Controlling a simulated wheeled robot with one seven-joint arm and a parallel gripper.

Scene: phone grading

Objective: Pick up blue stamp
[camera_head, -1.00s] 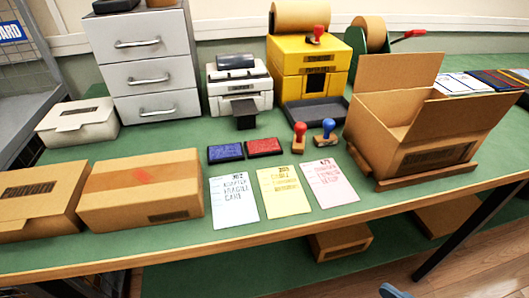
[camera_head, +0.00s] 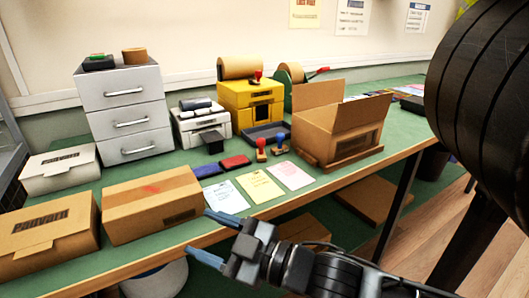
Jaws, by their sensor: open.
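The blue stamp (camera_head: 281,143) stands upright on the green table, with a blue knob and a wooden base. It is just right of a red stamp (camera_head: 261,149) and left of the open cardboard box. My gripper (camera_head: 213,236) is at the lower middle, near the table's front edge. Its two blue-tipped fingers are spread apart with nothing between them. It is left of and well nearer than the blue stamp, apart from it.
Blue (camera_head: 207,171) and red ink pads (camera_head: 235,162) and paper cards (camera_head: 260,186) lie before the stamps. An open cardboard box (camera_head: 322,148) stands at right, a closed carton (camera_head: 150,208) at left. A yellow machine (camera_head: 250,106) and a grey drawer unit (camera_head: 122,111) stand behind.

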